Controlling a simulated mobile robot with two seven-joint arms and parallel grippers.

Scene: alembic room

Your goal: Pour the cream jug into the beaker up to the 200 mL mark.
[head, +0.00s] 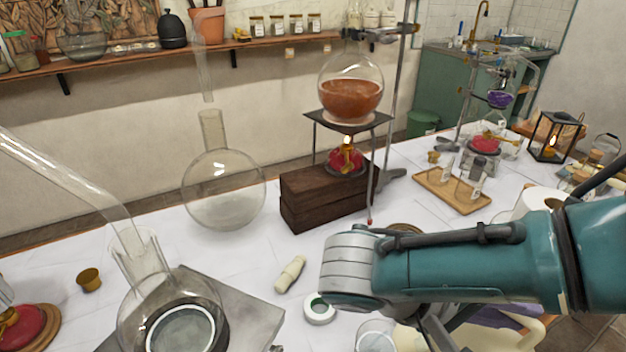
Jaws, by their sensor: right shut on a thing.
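My right arm reaches in from the right, and its gripper (437,334) points down at the bottom edge, mostly hidden by its own wrist. It is shut on the cream jug (530,336), of which only pale cream parts show on both sides of the gripper; the rest is cut off or covered. A clear glass beaker (375,336) stands just left of the gripper, cut by the bottom edge. Its marks and its level cannot be read. My left gripper is not in view.
A white ring (319,310) and a pale stopper-like piece (291,273) lie near the beaker. A round flask (223,190), a wooden block (325,195) under a burner and tripod, and a wooden tray (451,190) stand farther back. Glassware crowds the left front.

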